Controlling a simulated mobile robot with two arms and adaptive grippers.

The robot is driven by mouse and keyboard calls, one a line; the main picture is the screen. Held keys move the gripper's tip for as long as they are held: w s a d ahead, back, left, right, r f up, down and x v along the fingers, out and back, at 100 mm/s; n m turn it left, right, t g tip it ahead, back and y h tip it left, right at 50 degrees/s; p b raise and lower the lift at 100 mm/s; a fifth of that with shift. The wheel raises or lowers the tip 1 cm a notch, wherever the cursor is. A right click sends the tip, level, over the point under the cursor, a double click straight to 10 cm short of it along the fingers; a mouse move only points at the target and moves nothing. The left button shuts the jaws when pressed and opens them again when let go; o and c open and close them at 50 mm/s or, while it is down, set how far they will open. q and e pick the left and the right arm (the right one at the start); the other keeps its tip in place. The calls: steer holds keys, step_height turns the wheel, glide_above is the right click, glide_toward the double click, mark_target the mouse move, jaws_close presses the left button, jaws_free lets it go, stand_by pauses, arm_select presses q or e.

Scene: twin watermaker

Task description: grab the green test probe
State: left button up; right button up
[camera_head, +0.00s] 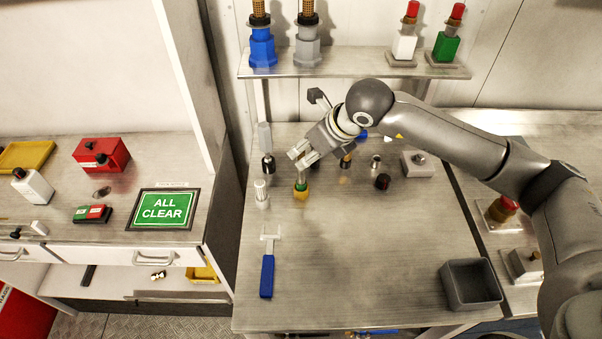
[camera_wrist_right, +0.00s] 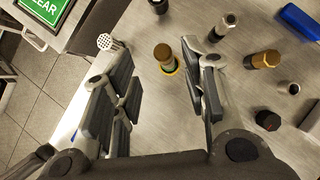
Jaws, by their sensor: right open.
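A small upright probe with a green band and a brass-yellow body (camera_head: 301,190) stands on the metal table. In the right wrist view its brown-gold top (camera_wrist_right: 163,52) shows beyond my fingers, in line with the gap between them. My right gripper (camera_head: 303,157) is open and empty, just above and behind the probe in the head view. In the wrist view its two fingers (camera_wrist_right: 160,95) are wide apart, and neither appears to touch the probe. My left gripper is not in view.
A ribbed white piece (camera_head: 261,194), a black-topped piece (camera_head: 268,167) and a dark knob (camera_head: 382,181) stand close by. A blue-handled tool (camera_head: 267,275) and a grey bin (camera_head: 470,284) are nearer. A green red-topped device (camera_head: 446,46) stands on the shelf. The table's front middle is clear.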

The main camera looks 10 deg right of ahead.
mark_target(304, 154)
steer(key=p+x, duration=0.2)
steer(key=x, duration=0.1)
steer(key=shift+w+f+p, duration=0.3)
steer(key=shift+w, duration=0.1)
steer(key=shift+w+f, duration=0.1)
steer(key=shift+f, duration=0.2)
steer(key=shift+w+a+f, duration=0.1)
steer(key=shift+w+f, duration=0.1)
steer(key=shift+f, duration=0.05)
steer(key=shift+c, duration=0.5)
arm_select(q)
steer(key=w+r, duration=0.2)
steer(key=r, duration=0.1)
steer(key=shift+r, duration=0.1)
arm_select(e)
jaws_close()
